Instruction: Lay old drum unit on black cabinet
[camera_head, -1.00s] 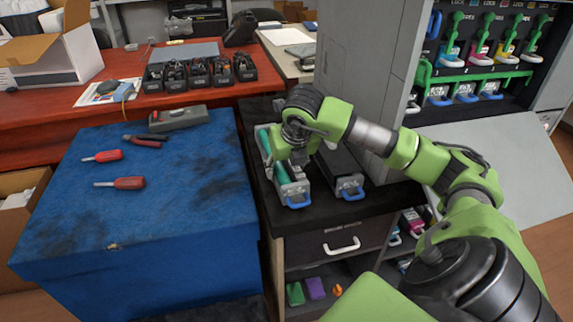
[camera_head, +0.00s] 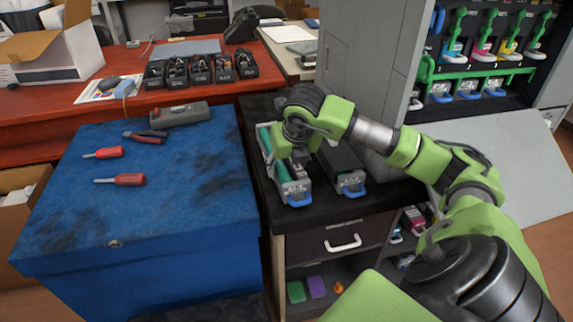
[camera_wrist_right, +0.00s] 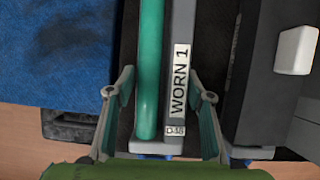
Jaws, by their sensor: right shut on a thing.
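The old drum unit (camera_head: 292,188) is a long grey tray with a teal drum and a blue handle at its near end. In the wrist view it reads "WORN 1" (camera_wrist_right: 180,80). It is at the left part of the black cabinet's top (camera_head: 335,210), lengthwise; I cannot tell whether it rests fully on it. My right gripper (camera_head: 292,152) comes from above and is shut on the unit, with one finger on each long side in the wrist view (camera_wrist_right: 161,95). The gripper hides part of the unit. My left gripper is not in view.
A second, dark unit (camera_head: 341,166) with a blue handle lies close to the right on the cabinet. A tall grey cabinet (camera_head: 350,80) stands behind it. A blue chest (camera_head: 190,225) with screwdrivers, pliers and a grey device is to the left. An open printer (camera_head: 490,70) is at the right.

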